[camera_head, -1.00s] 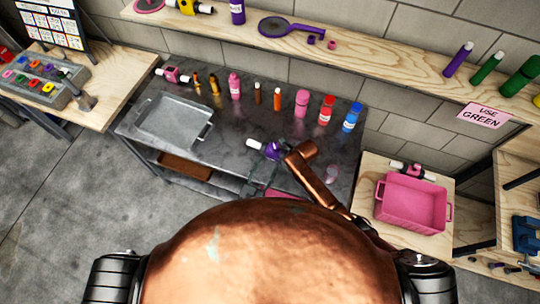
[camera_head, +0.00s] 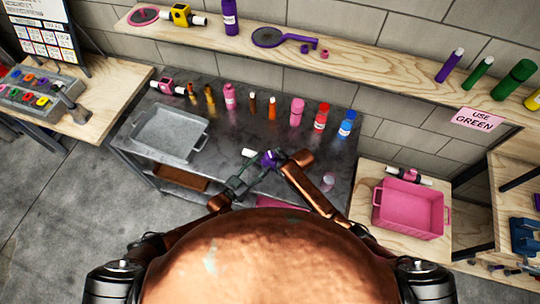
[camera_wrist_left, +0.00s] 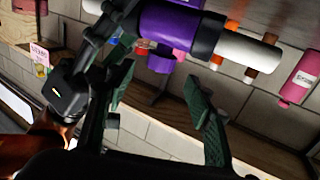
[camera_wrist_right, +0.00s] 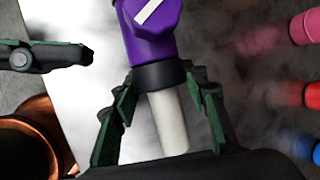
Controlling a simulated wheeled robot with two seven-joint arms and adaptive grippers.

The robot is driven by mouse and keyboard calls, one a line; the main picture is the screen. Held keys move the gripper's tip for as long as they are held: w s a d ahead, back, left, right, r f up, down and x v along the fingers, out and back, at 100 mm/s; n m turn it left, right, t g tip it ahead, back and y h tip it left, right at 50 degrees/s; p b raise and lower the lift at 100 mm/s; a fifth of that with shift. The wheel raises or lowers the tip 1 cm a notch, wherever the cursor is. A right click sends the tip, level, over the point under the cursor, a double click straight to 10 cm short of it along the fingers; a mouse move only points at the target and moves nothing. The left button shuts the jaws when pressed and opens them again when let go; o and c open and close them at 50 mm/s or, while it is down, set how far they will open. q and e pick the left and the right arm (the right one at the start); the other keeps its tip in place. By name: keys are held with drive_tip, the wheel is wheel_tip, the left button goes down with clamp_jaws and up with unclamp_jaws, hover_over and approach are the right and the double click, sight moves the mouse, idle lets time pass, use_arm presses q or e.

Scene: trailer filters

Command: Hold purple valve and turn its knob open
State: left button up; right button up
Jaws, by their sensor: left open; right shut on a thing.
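The purple valve (camera_head: 268,159) is held above the grey table, with a white pipe end pointing left in the head view. My right gripper (camera_wrist_right: 160,105) is shut on it around the black collar and white pipe end at one side. In the left wrist view the purple body (camera_wrist_left: 178,30) lies across the top, with a purple part, likely the knob (camera_wrist_left: 161,62), below it. In the right wrist view a white stripe marks the knob (camera_wrist_right: 150,12). My left gripper (camera_wrist_left: 160,100) is open and empty, close to the valve's knob side; I see no contact.
The grey table (camera_head: 225,135) bears a metal tray (camera_head: 167,134) and several bottles along its back. A pink crate (camera_head: 409,208) stands on the wooden table at right.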

sight(267, 158)
use_arm(q)
drive_tip(key=x, duration=0.6)
drive_tip(key=shift+w+d, duration=0.3)
drive_tip(key=shift+c, duration=0.6)
drive_tip(key=c, duration=1.1)
